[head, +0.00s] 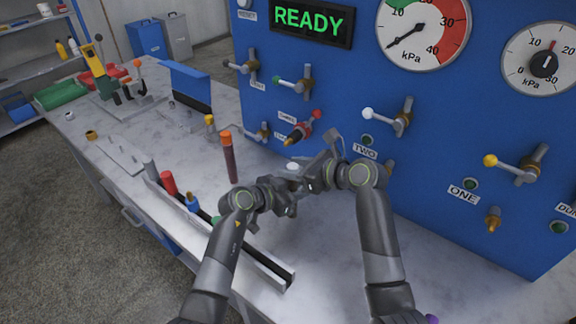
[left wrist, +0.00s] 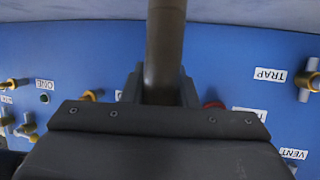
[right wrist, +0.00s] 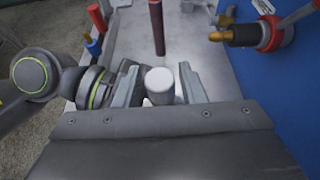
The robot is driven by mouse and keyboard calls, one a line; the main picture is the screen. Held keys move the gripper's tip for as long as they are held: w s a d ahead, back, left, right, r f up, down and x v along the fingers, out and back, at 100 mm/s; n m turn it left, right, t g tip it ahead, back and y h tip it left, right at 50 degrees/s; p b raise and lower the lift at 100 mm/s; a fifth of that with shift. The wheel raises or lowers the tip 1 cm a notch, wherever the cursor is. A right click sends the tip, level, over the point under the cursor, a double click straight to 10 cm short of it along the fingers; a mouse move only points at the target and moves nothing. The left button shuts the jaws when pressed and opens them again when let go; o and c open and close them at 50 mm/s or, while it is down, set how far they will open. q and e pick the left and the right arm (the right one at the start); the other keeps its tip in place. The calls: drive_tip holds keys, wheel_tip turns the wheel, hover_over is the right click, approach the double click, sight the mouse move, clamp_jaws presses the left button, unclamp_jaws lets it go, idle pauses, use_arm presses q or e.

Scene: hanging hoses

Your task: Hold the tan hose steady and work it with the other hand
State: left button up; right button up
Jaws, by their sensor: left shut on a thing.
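My left gripper (head: 286,203) is shut on a brownish tube (left wrist: 165,50), which looks like the tan hose in shadow. In the left wrist view the tube passes between the fingers. A pale round end (right wrist: 160,84) shows in the right wrist view, between the spread fingers of my right gripper (right wrist: 160,92). I cannot tell whether either finger touches it. In the head view my right gripper (head: 318,172) is close beside the left one, and the two grippers hide most of the hose.
A dark red hose (head: 229,160) with an orange end stands just left of the grippers. The blue panel (head: 450,140) with valve handles and gauges rises close on the right. A dark rail (head: 255,262) and loose tools lie left on the pale bench (head: 330,235).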

drive_tip(key=shift+x, duration=1.2)
drive_tip(key=c, duration=0.7)
drive_tip(key=shift+c, duration=0.3)
drive_tip(key=shift+r, duration=0.75)
use_arm(q)
drive_tip(key=shift+f, duration=0.1)
use_arm(e)
drive_tip(key=shift+r, duration=2.2)
drive_tip(key=shift+r, duration=0.1)
wheel_tip(320, 180, up, 3)
drive_tip(key=shift+f, duration=0.1)
